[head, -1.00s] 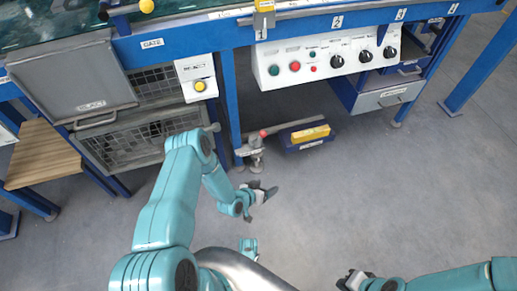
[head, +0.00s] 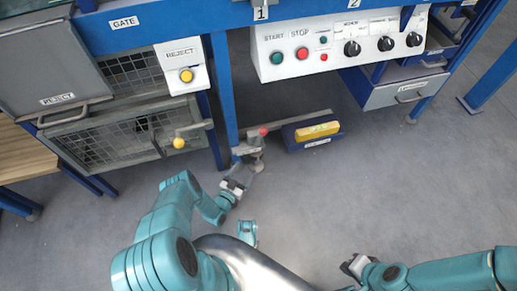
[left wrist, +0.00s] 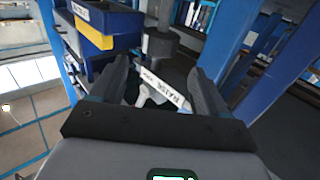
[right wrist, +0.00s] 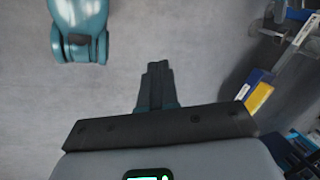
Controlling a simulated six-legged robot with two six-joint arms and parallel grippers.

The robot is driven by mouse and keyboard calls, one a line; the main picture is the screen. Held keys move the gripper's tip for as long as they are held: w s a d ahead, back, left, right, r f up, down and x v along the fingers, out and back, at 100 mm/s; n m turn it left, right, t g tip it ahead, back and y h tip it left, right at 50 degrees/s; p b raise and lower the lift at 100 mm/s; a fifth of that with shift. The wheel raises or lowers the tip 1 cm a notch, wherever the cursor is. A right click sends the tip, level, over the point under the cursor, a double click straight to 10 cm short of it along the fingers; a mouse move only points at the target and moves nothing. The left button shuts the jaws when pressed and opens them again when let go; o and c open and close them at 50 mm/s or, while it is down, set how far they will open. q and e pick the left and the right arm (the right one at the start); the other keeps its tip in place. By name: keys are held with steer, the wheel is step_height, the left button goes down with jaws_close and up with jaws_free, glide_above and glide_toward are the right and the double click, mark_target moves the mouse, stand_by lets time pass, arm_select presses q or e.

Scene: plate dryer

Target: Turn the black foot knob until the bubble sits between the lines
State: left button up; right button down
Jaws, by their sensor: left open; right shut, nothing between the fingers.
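A dark grey, round foot part (head: 250,163) stands on the floor below the blue table leg in the head view. In the left wrist view a dark cylinder (left wrist: 160,43) shows just past the fingertips; I cannot tell for sure whether it is the black foot knob. A white label reading RAISE (left wrist: 164,88) lies between the fingers in that view. My left gripper (head: 234,184) is open, close in front of the foot. I cannot make out a bubble or its lines. My right gripper (head: 353,266) is shut and empty over bare floor, far from the foot.
A bar with a red ball (head: 263,132) runs above the foot. The wire cage (head: 95,145) and a yellow-knobbed lever (head: 179,143) are at left. The floor at right is clear.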

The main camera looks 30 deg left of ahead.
arm_select(q)
steer(key=w+b, duration=0.1)
steer(key=w, duration=0.2)
steer(key=w+b, duration=0.2)
steer(key=w, duration=0.2)
steer(key=w+b, duration=0.1)
steer(key=w, duration=0.3)
steer(key=shift+a+f, duration=0.2)
steer(key=shift+a, duration=0.15)
steer(key=shift+w+a+r+b, duration=0.15)
steer(key=shift+w+b, duration=0.25)
steer(key=shift+w, duration=0.4)
steer(key=c, duration=0.7)
arm_select(e)
steer(key=w+f+t, duration=0.1)
steer(key=w+f, duration=0.2)
steer(key=f, duration=0.2)
steer(key=shift+w+d, duration=0.15)
steer(key=shift+d, duration=0.25)
